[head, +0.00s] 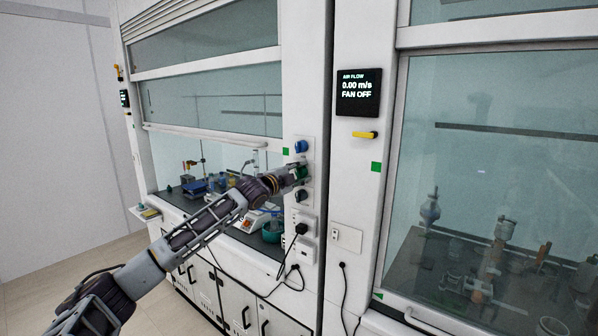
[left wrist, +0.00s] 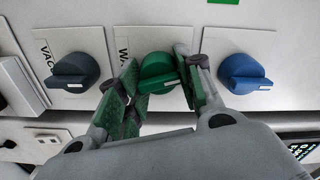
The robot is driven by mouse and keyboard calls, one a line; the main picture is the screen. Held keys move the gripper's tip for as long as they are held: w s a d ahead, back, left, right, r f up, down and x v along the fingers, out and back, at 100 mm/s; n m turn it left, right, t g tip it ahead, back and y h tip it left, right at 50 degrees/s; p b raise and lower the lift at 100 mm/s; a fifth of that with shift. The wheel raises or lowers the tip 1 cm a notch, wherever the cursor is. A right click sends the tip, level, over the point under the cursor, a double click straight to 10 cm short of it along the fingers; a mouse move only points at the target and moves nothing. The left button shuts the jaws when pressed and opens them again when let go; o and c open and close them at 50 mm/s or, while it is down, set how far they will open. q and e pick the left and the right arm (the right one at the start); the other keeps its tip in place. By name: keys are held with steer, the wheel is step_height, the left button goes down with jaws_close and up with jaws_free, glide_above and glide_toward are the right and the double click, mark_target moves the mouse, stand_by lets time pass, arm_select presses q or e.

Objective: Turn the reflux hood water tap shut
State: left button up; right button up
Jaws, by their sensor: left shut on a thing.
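The green water tap (left wrist: 157,72) sits in the middle of a row of knobs in the left wrist view, on a plate whose label is partly hidden and starts with "WA". My left gripper (left wrist: 160,88) has its two green-padded fingers on either side of this knob and is shut on it. In the head view my left gripper (head: 297,173) reaches the post between the two hoods and mostly covers the green tap. My right gripper is not in view.
A blue knob (head: 301,146) is above my gripper and a dark knob (head: 301,195) below it, the dark one labelled "VAC". Plugged sockets (head: 301,228) with hanging cables are lower on the post. The right hood's display (head: 358,93) reads FAN OFF.

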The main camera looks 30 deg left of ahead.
arm_select(q)
steer(key=shift+f+m, duration=0.15)
steer(key=shift+m, duration=1.55)
steer(key=o, duration=1)
steer(key=shift+o, duration=0.2)
steer(key=shift+s, duration=0.1)
